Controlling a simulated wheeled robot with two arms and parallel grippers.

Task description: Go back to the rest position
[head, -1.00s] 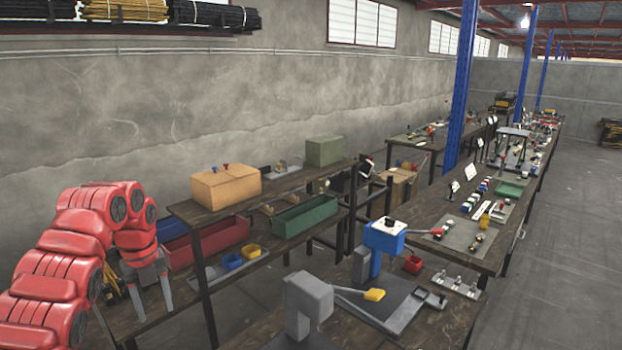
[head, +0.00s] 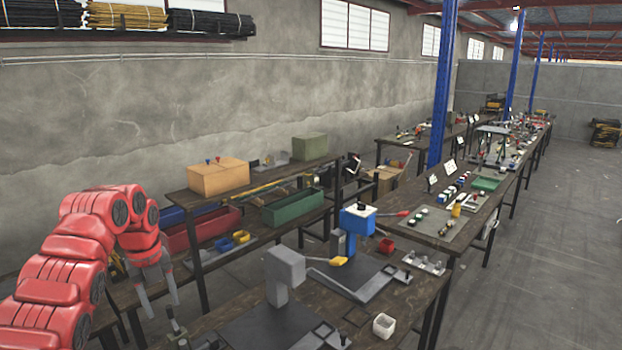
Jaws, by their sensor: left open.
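My left gripper (head: 158,288) hangs at the left of the head view, at the end of my red arm. Its two grey fingers point down and stand apart with nothing between them. It is left of the nearest workbench and in front of the shelf rack. My right gripper is not in the picture. A grey press (head: 286,272) with a yellow-ended lever and a blue press (head: 357,222) with a red-ended lever stand on the near workbench (head: 408,312), both apart from my gripper.
A shelf rack behind my gripper bears an orange-brown box (head: 218,179), a red bin (head: 203,230) and a green bin (head: 291,208). The floor (head: 556,260) at the right is clear.

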